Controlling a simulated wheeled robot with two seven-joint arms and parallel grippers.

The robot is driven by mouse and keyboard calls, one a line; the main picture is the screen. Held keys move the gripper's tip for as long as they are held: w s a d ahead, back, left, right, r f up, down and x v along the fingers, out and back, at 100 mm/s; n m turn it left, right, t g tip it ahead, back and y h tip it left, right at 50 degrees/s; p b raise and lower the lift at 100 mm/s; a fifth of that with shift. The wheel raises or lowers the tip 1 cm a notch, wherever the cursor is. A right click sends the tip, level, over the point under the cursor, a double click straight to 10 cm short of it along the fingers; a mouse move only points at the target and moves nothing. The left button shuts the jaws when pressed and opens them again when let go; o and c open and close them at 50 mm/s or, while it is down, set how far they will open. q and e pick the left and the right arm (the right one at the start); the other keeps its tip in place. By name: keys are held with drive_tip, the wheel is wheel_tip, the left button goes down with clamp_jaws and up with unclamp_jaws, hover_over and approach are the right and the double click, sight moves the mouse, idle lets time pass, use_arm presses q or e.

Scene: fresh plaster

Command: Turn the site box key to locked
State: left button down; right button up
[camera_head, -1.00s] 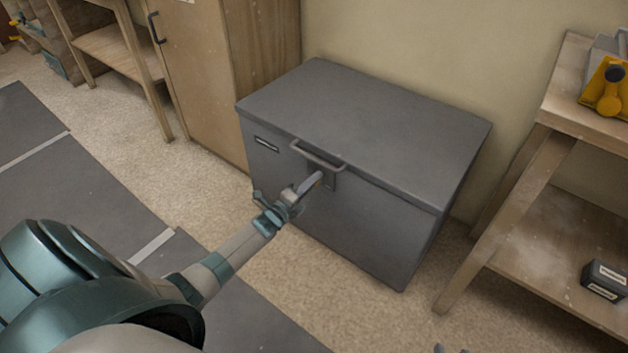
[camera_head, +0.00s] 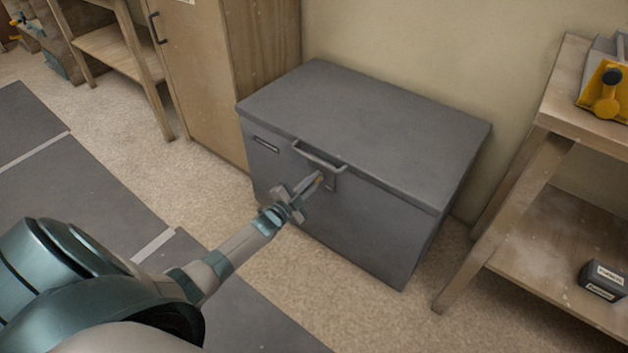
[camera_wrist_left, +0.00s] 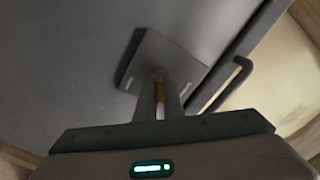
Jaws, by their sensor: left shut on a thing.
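The site box (camera_head: 370,235) is a grey chest with a closed lid and stands against the wall. A bar handle (camera_head: 318,157) sits at its front, above a small lock plate (camera_head: 332,181). My left gripper (camera_head: 312,184) reaches the plate from the front and is shut on the key. In the left wrist view the key (camera_wrist_left: 159,88) is a thin yellow strip between the fingers, mostly hidden by them. The lock plate (camera_wrist_left: 168,62) looks tilted there, with a light mark on each side of the key. My right gripper is out of view.
A wooden cabinet (camera_head: 215,80) stands left of the box. A wooden shelf unit (camera_head: 500,220) stands to the right, holding a yellow tool (camera_head: 605,95) and a small dark box (camera_head: 603,281). Carpet (camera_head: 270,275) in front of the box is clear.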

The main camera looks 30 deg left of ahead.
use_arm(q)
drive_tip(key=n, duration=0.2)
drive_tip(key=shift+n, duration=0.4)
drive_tip(key=n, duration=0.2)
drive_tip(key=shift+n, duration=2.7)
drive_tip(key=c, duration=1.9)
unclamp_jaws()
drive_tip(key=shift+o, duration=0.2)
drive_tip(key=shift+s, duration=0.1)
